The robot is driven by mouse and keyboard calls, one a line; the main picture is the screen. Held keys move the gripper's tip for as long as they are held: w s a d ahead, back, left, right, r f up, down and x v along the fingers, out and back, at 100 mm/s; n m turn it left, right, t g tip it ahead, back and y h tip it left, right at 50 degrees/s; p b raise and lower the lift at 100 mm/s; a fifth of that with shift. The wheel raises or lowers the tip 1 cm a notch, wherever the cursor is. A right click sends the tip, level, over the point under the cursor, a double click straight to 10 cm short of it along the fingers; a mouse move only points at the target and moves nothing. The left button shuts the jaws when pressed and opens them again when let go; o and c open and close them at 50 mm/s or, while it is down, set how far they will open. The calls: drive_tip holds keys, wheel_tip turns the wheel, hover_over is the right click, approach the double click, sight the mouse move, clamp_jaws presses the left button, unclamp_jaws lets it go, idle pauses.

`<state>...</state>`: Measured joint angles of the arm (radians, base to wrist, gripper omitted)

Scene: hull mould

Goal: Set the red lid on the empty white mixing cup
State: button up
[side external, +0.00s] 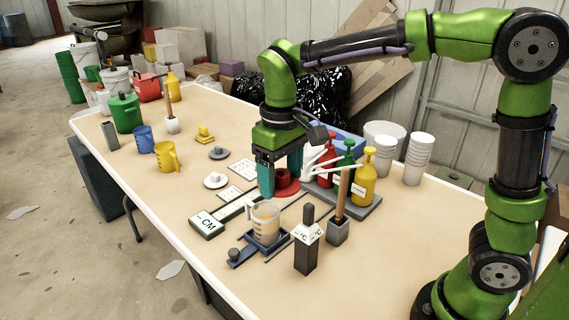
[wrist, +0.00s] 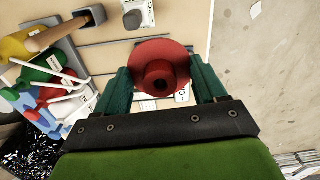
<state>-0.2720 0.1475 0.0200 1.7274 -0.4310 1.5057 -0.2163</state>
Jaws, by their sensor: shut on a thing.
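The red lid (side external: 287,186) is round and flat with a thick raised knob. My gripper (side external: 281,183) points down over the middle of the table, its two teal fingers shut on the knob. In the wrist view the red lid (wrist: 160,58) sits between the fingertips (wrist: 160,80), knob towards the camera. I cannot tell if the lid touches the table. Stacked white cups (side external: 418,158) and a second white stack (side external: 385,152) stand at the right; I cannot tell which cup is the empty mixing cup.
Red, green and yellow pump bottles (side external: 362,180) stand on a grey tray just right of my gripper. A clear jug with tan liquid (side external: 264,218) stands in front. Yellow (side external: 204,134), grey (side external: 218,153) and white (side external: 215,181) lids lie to the left. The near right table is clear.

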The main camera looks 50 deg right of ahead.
drive_tip(key=w+d+f, duration=0.2)
drive_tip(key=w+d, duration=0.1)
drive_tip(key=w, duration=0.5)
wheel_tip(320, 180, down, 10)
drive_tip(key=shift+r, duration=0.15)
drive_tip(key=shift+s+f, duration=0.1)
drive_tip(key=shift+f, duration=0.4)
idle(1.7)
drive_tip(key=o, duration=1.1)
wheel_tip(320, 180, up, 7)
drive_tip(key=shift+r, duration=0.1)
idle(0.4)
